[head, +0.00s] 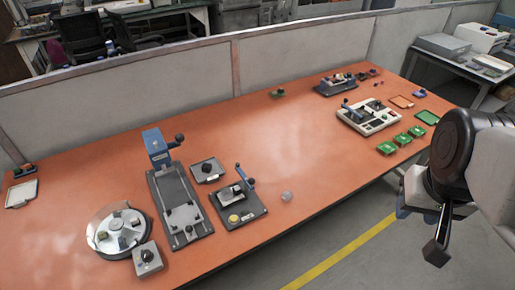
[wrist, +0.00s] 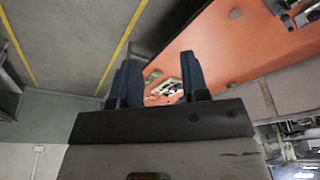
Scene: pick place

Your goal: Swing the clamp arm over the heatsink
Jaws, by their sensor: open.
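My gripper (wrist: 158,82) is open and empty, its two blue fingers apart in the wrist view. In the head view my gripper (head: 422,228) hangs beyond the table's front right edge, away from the fixtures. A cream fixture (head: 382,124) at the right of the table carries a blue-handled lever (head: 349,104) that looks like a clamp arm, and dark blocks. It shows small between my fingers in the wrist view (wrist: 168,88). Another fixture (head: 257,209) near the middle has an upright blue lever (head: 243,175). I cannot tell which block is the heatsink.
Several green boards (head: 401,139) lie right of the cream fixture. A blue-topped press (head: 157,145), a round turntable (head: 104,232) and a grey box (head: 147,258) stand at the left. A partition (head: 150,88) runs behind the orange table (head: 265,125), whose middle is mostly clear.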

